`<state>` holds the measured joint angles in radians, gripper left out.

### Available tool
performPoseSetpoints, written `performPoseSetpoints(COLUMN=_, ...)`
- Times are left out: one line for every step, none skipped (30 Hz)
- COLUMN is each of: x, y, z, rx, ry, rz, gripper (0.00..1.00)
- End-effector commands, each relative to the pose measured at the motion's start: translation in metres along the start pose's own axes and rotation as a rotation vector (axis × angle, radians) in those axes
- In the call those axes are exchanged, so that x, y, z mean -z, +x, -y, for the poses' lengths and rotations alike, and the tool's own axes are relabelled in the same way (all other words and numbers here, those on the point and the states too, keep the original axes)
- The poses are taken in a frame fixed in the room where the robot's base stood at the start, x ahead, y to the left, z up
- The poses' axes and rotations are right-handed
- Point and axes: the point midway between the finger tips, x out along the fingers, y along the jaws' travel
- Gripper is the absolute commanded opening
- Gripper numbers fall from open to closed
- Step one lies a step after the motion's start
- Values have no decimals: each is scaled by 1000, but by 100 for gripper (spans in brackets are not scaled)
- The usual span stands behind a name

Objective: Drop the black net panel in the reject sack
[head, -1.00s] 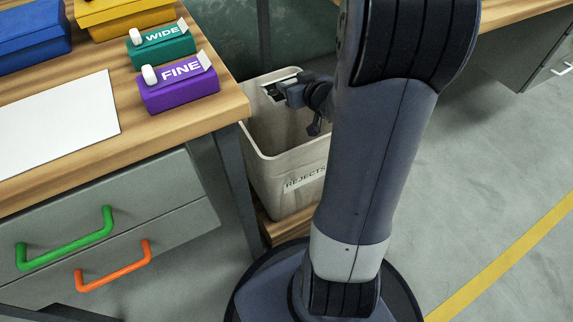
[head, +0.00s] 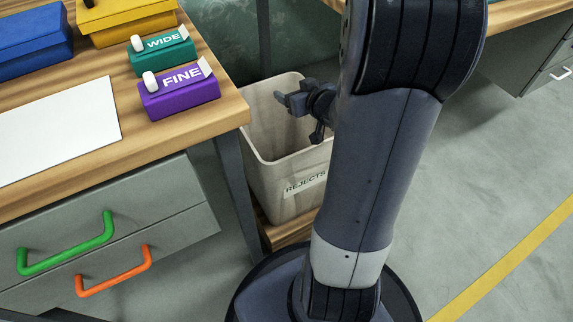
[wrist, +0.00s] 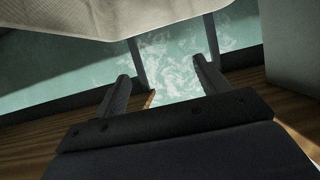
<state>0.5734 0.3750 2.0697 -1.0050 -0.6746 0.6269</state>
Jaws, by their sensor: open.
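The reject sack (head: 258,158) is a beige open-topped bin labelled REJECTS, standing beside the bench. My gripper (head: 284,101) is over its mouth, near the far rim. In the wrist view my gripper (wrist: 160,70) has its two fingers well apart with nothing between them. A pale beige surface, probably the sack (wrist: 90,18), fills the top left there. The black net panel shows in neither view now. The sack's floor and part of its inside are hidden by its near wall and my arm.
A wooden bench (head: 60,180) on the left holds a purple FINE box (head: 180,97), a green WIDE box (head: 162,56), yellow and blue boxes and a white sheet (head: 60,128). Its drawers have green and orange handles. The floor on the right is clear.

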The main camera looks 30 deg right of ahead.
Motion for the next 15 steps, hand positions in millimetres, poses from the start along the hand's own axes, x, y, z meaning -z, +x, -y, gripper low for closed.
performPoseSetpoints(x=4, y=-11, z=-1, rx=-3, ry=1, rz=0, gripper=70)
performPoseSetpoints(x=5, y=-17, z=-1, rx=-4, ry=1, rz=-1, gripper=70)
performPoseSetpoints(x=5, y=-25, z=-1, rx=-5, ry=2, rz=-1, gripper=70)
performPoseSetpoints(x=5, y=-32, z=-1, rx=-5, ry=1, rz=0, gripper=70)
performPoseSetpoints(x=6, y=-39, z=-1, rx=-6, ry=1, rz=-1, gripper=70)
performPoseSetpoints(x=6, y=-48, z=-1, rx=-5, ry=2, rz=-1, gripper=70)
performPoseSetpoints(x=5, y=-54, z=-1, rx=-6, ry=2, rz=-1, gripper=70)
performPoseSetpoints(x=5, y=-59, z=-1, rx=-5, ry=2, rz=-1, gripper=70)
performPoseSetpoints(x=5, y=-67, z=-1, rx=-5, ry=1, rz=-1, gripper=70)
performPoseSetpoints(x=4, y=-72, z=-1, rx=-4, ry=2, rz=0, gripper=70)
performPoseSetpoints(x=4, y=-76, z=-1, rx=-5, ry=2, rz=-1, gripper=70)
performPoseSetpoints(x=4, y=-80, z=-1, rx=-4, ry=1, rz=-2, gripper=70)
performPoseSetpoints(x=3, y=-84, z=-1, rx=-4, ry=1, rz=-1, gripper=70)
performPoseSetpoints(x=3, y=-86, z=-1, rx=-4, ry=1, rz=-1, gripper=70)
performPoseSetpoints(x=3, y=-90, z=-1, rx=-3, ry=1, rz=-1, gripper=70)
